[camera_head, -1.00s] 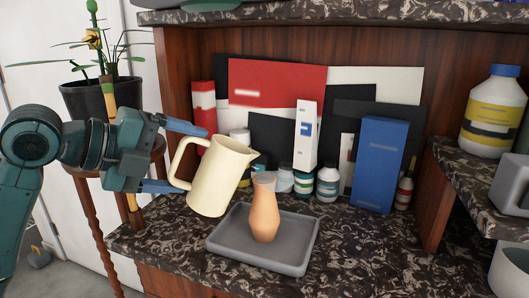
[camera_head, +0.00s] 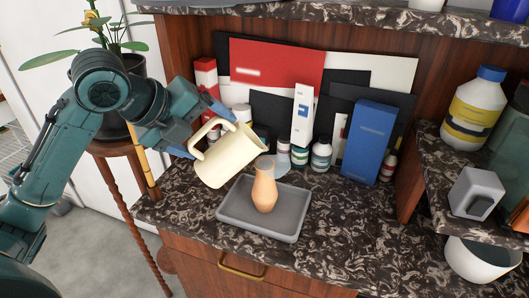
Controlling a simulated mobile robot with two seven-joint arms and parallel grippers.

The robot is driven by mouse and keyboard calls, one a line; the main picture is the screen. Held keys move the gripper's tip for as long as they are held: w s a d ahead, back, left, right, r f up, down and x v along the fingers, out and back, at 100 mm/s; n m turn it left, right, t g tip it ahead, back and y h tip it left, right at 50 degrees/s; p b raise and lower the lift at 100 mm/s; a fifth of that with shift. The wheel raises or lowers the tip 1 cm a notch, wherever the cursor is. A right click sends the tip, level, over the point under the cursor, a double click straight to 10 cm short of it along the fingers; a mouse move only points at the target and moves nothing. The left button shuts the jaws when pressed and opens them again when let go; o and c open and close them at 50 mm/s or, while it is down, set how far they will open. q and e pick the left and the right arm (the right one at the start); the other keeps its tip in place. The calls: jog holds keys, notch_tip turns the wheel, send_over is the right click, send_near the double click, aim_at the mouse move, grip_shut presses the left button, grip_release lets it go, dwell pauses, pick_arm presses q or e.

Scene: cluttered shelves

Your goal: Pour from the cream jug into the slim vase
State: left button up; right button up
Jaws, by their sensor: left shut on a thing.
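The cream jug (camera_head: 229,156) is tilted to the right, with its spout end near the top of the slim vase and its handle on the left. My left gripper (camera_head: 203,133) is shut on the jug at its handle side and holds it above the counter. The slim vase (camera_head: 265,188) is orange-tan and stands upright on a grey tray (camera_head: 291,226). The jug's spout is up and to the left of the vase mouth, close to it. No stream of liquid shows. My right gripper is not in view.
Bottles and jars, including a small white-capped bottle (camera_head: 321,154), stand behind the tray. A tall blue box (camera_head: 369,143) and a white box (camera_head: 302,115) stand there too. A side shelf at right holds a yellow-labelled bottle (camera_head: 472,112). The counter (camera_head: 350,225) right of the tray is clear.

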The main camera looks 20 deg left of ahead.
pick_arm(q)
jog(key=shift+r+p, duration=0.35)
jog(key=shift+p, duration=0.35)
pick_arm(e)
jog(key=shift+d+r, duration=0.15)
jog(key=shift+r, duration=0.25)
pick_arm(q)
jog(key=shift+w+r+p, duration=0.1)
jog(key=shift+r+p, duration=0.1)
jog(key=shift+p, duration=0.2)
jog(key=shift+d+y+p, duration=0.1)
jog(key=shift+y+p, duration=0.2)
jog(key=shift+p, duration=0.05)
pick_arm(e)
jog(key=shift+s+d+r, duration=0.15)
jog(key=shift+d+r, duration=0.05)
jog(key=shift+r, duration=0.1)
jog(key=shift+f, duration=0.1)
